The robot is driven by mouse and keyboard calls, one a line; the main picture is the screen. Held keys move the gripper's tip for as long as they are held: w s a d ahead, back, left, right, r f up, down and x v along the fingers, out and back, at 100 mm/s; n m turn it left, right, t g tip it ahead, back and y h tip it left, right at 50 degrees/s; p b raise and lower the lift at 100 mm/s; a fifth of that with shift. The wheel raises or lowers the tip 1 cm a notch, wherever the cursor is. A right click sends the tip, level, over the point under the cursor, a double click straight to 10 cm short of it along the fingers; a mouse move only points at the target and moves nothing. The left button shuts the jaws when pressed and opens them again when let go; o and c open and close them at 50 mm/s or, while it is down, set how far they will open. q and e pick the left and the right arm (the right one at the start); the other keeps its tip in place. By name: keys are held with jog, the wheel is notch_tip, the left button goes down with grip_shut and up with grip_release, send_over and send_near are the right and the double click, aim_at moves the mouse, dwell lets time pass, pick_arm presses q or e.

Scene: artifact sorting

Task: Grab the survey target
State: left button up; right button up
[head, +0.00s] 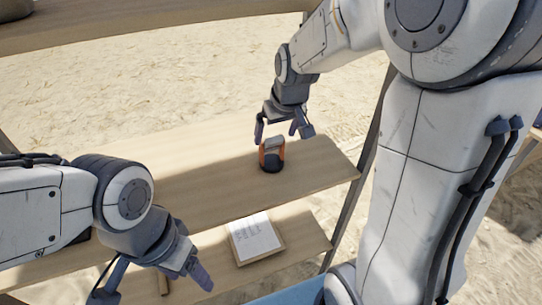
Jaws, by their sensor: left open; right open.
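A small orange and dark object (272,156), which looks like the survey target, stands on the middle wooden shelf (200,195) near its right end. My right gripper (277,138) is open just above and behind it, with its fingers pointing down. I cannot tell whether the fingers touch the object. My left gripper (155,285) is open and empty at the lower left, in front of the shelf and away from the object.
A clipboard or framed sheet with white paper (255,238) lies on the lower shelf (305,232). An upper shelf (150,22) crosses the top, with a dark rounded item (14,9) at its left. A slanted post (362,160) stands at the right shelf ends. Sand lies beyond.

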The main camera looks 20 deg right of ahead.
aim_at(271, 163)
jog(key=p+x, duration=0.1)
jog(key=x, duration=0.8)
jog(key=shift+d+f, duration=0.2)
jog(key=shift+f, duration=0.1)
jog(key=shift+r, duration=0.1)
jog(key=c, duration=1.5)
